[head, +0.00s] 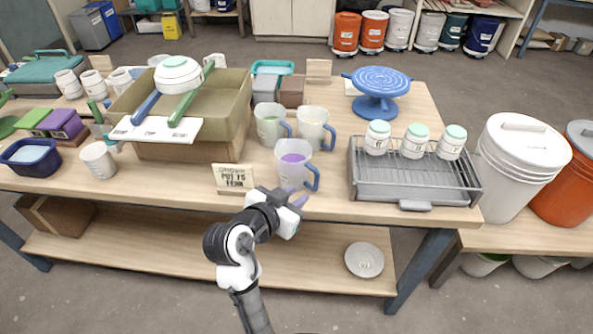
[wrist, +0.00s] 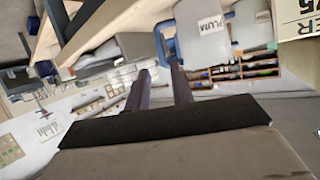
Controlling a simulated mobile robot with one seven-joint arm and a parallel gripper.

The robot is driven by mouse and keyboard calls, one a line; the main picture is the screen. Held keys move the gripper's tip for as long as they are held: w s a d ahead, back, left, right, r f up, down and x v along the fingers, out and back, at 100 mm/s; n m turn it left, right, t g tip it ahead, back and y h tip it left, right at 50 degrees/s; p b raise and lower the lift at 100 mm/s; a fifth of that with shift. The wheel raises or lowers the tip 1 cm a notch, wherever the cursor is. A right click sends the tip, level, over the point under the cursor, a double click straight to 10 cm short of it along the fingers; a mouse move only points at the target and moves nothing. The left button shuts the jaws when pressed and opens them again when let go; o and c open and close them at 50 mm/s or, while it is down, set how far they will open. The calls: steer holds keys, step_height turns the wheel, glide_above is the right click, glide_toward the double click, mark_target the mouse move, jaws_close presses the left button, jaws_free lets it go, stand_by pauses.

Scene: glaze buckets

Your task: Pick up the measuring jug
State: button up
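Three clear measuring jugs with blue handles stand on the table in the head view. The front one (head: 293,163) holds purple glaze, and two behind hold yellowish (head: 312,127) and greenish (head: 270,124) contents. My gripper (head: 297,199) is at the table's front edge, just below the purple jug. In the wrist view my gripper (wrist: 163,80) has two fingers apart with nothing visibly held. A jug labelled PLUM (wrist: 203,32) is ahead, its blue handle (wrist: 161,42) just past the fingertips. I cannot tell whether they touch.
A wire rack tray (head: 412,185) with several lidded jars stands right of the jugs. A small sign (head: 233,178) stands left of the purple jug. A large bin (head: 195,105) and blue turntable (head: 380,85) stand behind. A bowl (head: 364,260) sits on the lower shelf.

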mark_target(315, 183)
steer(key=p+x, duration=0.1)
steer(key=x, duration=0.6)
steer(key=shift+w, duration=0.2)
steer(key=shift+f+p+x, duration=0.15)
steer(key=shift+p+x, duration=0.45)
steer(key=shift+x, duration=0.85)
steer(key=shift+f+p+x, duration=0.2)
steer(key=shift+p+x, duration=0.4)
steer(key=shift+x, duration=0.85)
steer(key=shift+s, duration=0.2)
jaws_close()
steer(key=shift+r, duration=0.1)
